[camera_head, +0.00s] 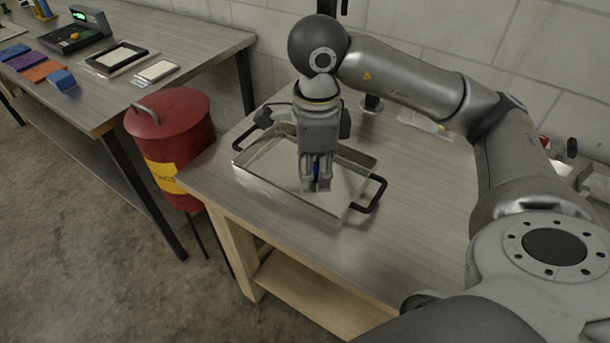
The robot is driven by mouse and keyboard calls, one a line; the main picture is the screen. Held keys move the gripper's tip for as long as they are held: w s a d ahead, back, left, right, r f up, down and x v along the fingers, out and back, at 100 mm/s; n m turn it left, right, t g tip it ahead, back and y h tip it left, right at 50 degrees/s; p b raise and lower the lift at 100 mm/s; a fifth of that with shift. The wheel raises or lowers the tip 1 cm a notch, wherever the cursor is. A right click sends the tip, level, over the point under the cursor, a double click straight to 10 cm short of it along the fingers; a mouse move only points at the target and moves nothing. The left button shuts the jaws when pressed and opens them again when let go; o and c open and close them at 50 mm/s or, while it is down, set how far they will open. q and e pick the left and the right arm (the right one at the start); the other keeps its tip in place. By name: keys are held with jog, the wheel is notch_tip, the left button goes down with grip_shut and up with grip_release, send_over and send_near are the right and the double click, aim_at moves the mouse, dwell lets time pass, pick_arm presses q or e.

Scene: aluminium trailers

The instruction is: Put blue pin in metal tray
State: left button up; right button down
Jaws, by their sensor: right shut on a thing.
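The metal tray (268,191) is a shallow rectangular pan with black handles at two opposite ends. It sits on the near workbench. My right gripper (315,187) points down over the inside of the tray. It is shut on the blue pin (316,164), of which only a small blue part shows between the fingers. The rest of the pin is hidden by the fingers. I cannot tell whether the pin touches the tray floor. My left gripper is not in view.
A red bin (172,128) with a yellow label stands left of the workbench (418,190). Another bench (190,40) at the back left holds a scale, coloured blocks and flat pads. A block wall stands behind. The bench right of the tray is largely clear.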

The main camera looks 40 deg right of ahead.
jog(key=m, duration=0.2)
jog(key=d+m, duration=0.1)
jog(key=m, duration=0.1)
jog(key=shift+r, duration=0.4)
jog(key=shift+d, duration=0.1)
jog(key=shift+m, duration=0.3)
jog(key=w+d+f, duration=0.2)
jog(key=w+f, duration=0.1)
jog(key=w+d+f+p, duration=0.1)
jog(key=w+d+f, duration=0.2)
jog(key=w, duration=0.1)
jog(key=w+d+f, duration=0.2)
jog(key=w+f, duration=0.1)
jog(key=shift+w+d, duration=0.25)
jog(key=shift+w, duration=0.15)
jog(key=f, duration=0.1)
jog(key=f+p, duration=0.1)
jog(key=f, duration=0.1)
jog(key=shift+w+d+p, duration=0.2)
jog(key=shift+w+p, duration=0.05)
jog(key=shift+p, duration=0.15)
jog(key=shift+f, duration=0.35)
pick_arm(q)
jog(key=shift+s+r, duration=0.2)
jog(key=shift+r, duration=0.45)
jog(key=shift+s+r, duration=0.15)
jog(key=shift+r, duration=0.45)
pick_arm(e)
jog(key=shift+f, duration=0.1)
